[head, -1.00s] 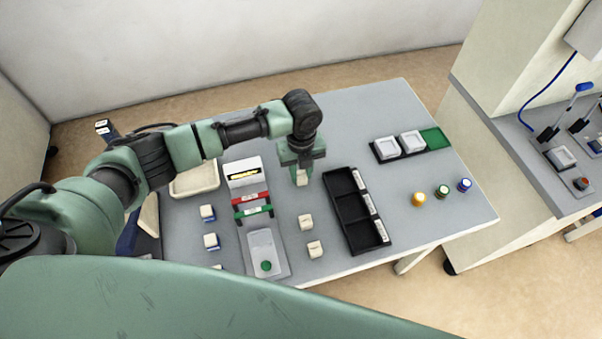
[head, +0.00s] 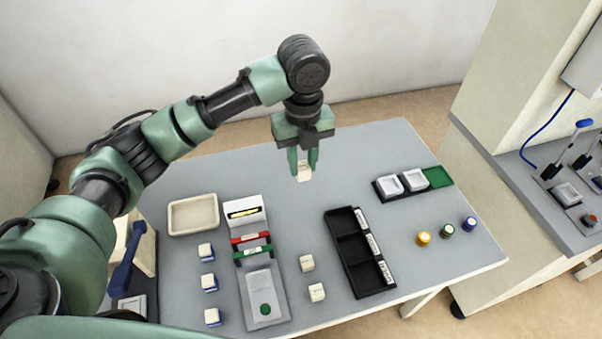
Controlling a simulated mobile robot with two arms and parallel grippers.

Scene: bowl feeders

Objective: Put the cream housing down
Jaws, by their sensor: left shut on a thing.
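My left gripper (head: 304,172) points down and is shut on a cream housing (head: 304,174). It holds the housing raised over the back part of the grey table (head: 350,148). Two more cream housings stand on the table below it, one behind (head: 307,263) and one in front (head: 317,292). They are left of the black tray (head: 345,282), which has several compartments with white labels on its right side. My right gripper is not in view.
Several cream-and-blue blocks (head: 206,251) stand in a column at left. A cream tray (head: 194,231) is behind them. A fixture with red and green bars (head: 262,310) stands in the middle. Right are a tray with white pieces (head: 388,188) and yellow (head: 424,239), green and blue knobs.

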